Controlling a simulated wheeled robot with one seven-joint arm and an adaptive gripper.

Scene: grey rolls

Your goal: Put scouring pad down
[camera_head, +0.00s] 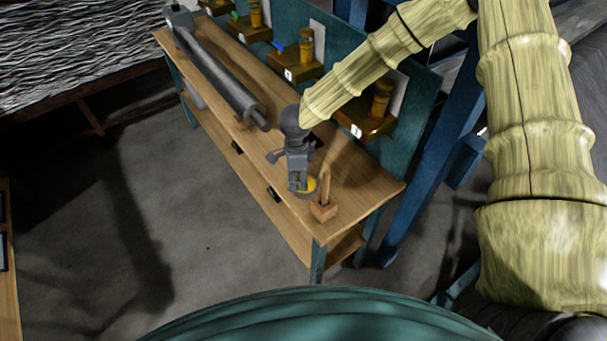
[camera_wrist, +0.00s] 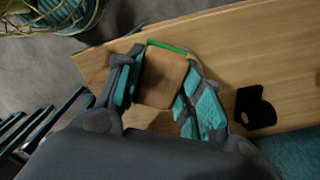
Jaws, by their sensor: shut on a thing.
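The scouring pad (camera_wrist: 163,76) is a block with a brown face and a green edge, between the two fingers in the wrist view. My gripper (camera_wrist: 156,88) is shut on it, with a grey and teal finger against each side. In the head view my gripper (camera_head: 298,186) points down over the near end of the wooden bench (camera_head: 352,185). A small yellow patch shows beside its fingertips there. I cannot tell whether the pad touches the bench top.
A small wooden block with an upright peg (camera_head: 323,210) stands near the bench corner, close to my gripper. A long grey roll (camera_head: 222,75) lies toward the far end. Brown shelf holders (camera_head: 372,122) line the back. A black bracket (camera_wrist: 255,107) sits right of the pad.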

